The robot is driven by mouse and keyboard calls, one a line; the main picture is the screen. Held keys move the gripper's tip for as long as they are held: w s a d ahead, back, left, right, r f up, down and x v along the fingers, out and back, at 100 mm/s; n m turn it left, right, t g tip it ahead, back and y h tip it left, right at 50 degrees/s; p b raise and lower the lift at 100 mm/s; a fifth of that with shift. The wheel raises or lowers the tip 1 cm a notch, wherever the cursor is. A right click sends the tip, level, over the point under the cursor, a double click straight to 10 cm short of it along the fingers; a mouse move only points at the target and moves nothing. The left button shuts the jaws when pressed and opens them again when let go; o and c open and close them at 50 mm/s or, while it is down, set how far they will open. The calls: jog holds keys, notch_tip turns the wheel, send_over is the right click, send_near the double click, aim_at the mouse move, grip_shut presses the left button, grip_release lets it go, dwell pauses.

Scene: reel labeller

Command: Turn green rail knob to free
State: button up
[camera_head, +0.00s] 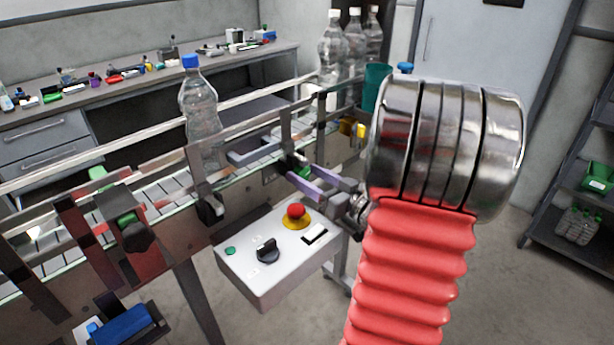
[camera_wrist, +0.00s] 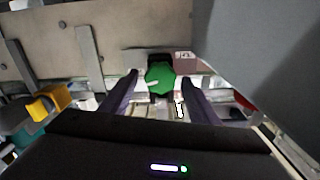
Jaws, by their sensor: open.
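The green rail knob (camera_wrist: 160,77) sits in the middle of the wrist view, on a dark mount on the conveyor rail. My gripper (camera_wrist: 160,79) is open, with one dark finger to the left of the knob and one to the right, and gaps show on both sides. In the head view my gripper (camera_head: 302,172) reaches in from the right to the conveyor's near side. The knob (camera_head: 303,171) shows there as a small green patch between the purple-grey fingertips. How deep the fingers reach around it I cannot tell.
A control box (camera_head: 277,250) with a red stop button (camera_head: 296,211) and a black switch (camera_head: 266,250) lies just below my gripper. A capped bottle (camera_head: 200,105) stands on the conveyor. Another green knob (camera_head: 129,218) is at left. A yellow part (camera_wrist: 52,98) shows at left in the wrist view.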

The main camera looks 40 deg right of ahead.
jog(key=shift+w, duration=0.15)
jog(key=c, duration=1)
